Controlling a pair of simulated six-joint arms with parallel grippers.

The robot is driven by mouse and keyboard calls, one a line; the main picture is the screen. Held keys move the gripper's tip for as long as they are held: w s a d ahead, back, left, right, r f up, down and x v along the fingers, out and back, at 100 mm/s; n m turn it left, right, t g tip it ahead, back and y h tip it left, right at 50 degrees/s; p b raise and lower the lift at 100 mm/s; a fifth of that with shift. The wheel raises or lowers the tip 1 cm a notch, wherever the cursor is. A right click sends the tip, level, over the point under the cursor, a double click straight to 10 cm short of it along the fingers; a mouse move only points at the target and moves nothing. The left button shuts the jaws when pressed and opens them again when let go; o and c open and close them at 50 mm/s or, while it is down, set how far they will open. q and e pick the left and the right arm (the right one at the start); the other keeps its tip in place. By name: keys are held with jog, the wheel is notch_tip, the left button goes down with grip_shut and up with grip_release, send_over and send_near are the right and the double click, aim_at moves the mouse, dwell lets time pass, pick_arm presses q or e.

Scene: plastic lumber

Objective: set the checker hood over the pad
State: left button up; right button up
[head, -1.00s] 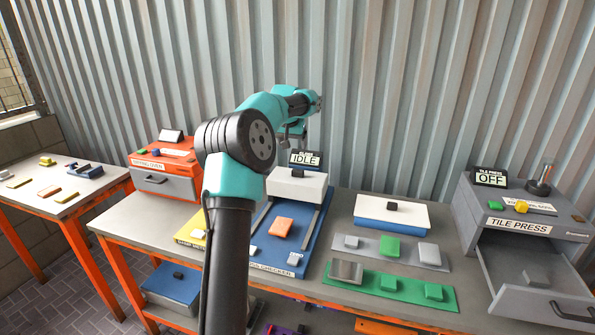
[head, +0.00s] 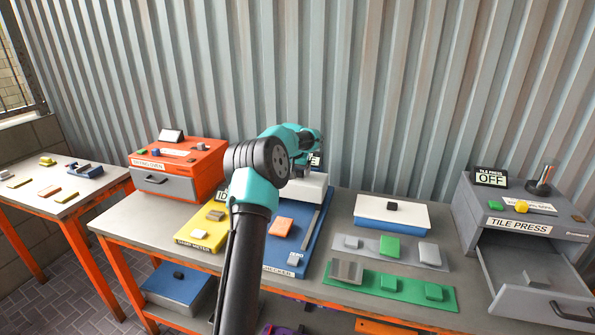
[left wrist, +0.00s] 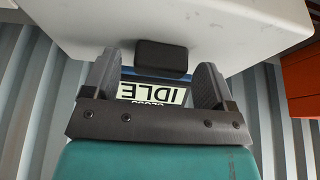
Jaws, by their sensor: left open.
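The white checker hood (head: 312,186) stands at the back of the blue gloss checker base (head: 291,257), partly hidden by my left arm. In the left wrist view the hood (left wrist: 225,30) fills the top, with its black knob (left wrist: 161,57). My left gripper (left wrist: 160,82) is open, with one finger to each side of the knob; I cannot tell whether they touch it. In the head view the fingers are hidden behind my wrist. An orange tile (head: 282,227) lies on the base in front of the hood; I see no bare pad. My right gripper is not in view.
The IDLE display (left wrist: 150,93) is behind the hood. A yellow meter (head: 196,236) is at left, and an orange oven (head: 205,160) beyond it. A white-lidded blue box (head: 375,211), grey and green tile trays and the tile press (head: 480,215) with its drawer out are at right.

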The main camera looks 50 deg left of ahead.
pick_arm(q)
jog(key=shift+f, duration=0.15)
jog(key=c, duration=1.3)
jog(key=shift+d, duration=0.1)
